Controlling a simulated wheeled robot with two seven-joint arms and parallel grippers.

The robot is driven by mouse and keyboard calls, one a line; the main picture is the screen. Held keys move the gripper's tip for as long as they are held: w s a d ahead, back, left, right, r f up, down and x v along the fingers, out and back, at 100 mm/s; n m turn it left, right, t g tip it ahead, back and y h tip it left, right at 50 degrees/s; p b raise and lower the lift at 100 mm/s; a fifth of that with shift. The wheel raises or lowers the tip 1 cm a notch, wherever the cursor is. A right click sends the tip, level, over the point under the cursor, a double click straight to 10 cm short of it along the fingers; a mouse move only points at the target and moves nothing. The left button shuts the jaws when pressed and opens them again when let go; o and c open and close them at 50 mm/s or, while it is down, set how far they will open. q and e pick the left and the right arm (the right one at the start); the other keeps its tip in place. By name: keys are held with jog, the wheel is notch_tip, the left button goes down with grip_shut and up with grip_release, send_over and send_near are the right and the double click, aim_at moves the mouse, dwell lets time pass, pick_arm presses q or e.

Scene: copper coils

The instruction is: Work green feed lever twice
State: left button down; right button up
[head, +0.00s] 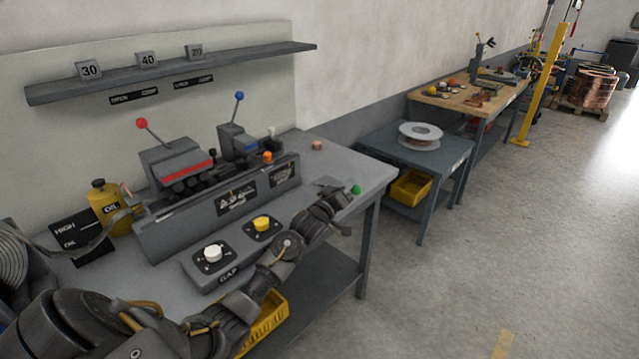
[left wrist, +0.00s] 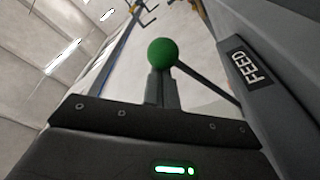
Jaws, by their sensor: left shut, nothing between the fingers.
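The green ball knob (head: 356,189) of the feed lever shows at the right end of the machine bench, just beyond my left gripper (head: 342,203). In the left wrist view the green knob (left wrist: 163,52) is right at the tips of my shut, empty left fingers (left wrist: 164,88). I cannot tell whether they touch it. A FEED label (left wrist: 246,68) is on the grey surface to the right in the wrist view. My right gripper is not in view.
The machine has a red-knobbed lever (head: 142,123) and a blue-knobbed lever (head: 239,96). The GAP panel (head: 228,277) with white and yellow dials lies close under my left arm. A side table (head: 385,143) with a spool stands beyond. The floor at right is open.

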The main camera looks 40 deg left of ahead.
pick_arm(q)
jog(key=shift+d+f+b, duration=0.2)
jog(key=shift+d+f, duration=0.15)
jog(key=shift+f, duration=0.5)
jog(key=shift+d+f+b, duration=0.25)
jog(key=shift+d+f, duration=0.05)
jog(key=shift+f, duration=0.5)
jog(key=shift+d+f+b, duration=0.2)
jog(key=shift+d+f, duration=0.15)
jog(key=shift+f, duration=0.5)
notch_tip(320, 180, up, 5)
jog(key=a+p, duration=0.2)
jog(key=p, duration=0.2)
jog(key=s+f+p, duration=0.3)
jog(key=s+p, duration=0.2)
jog(key=s, duration=0.4)
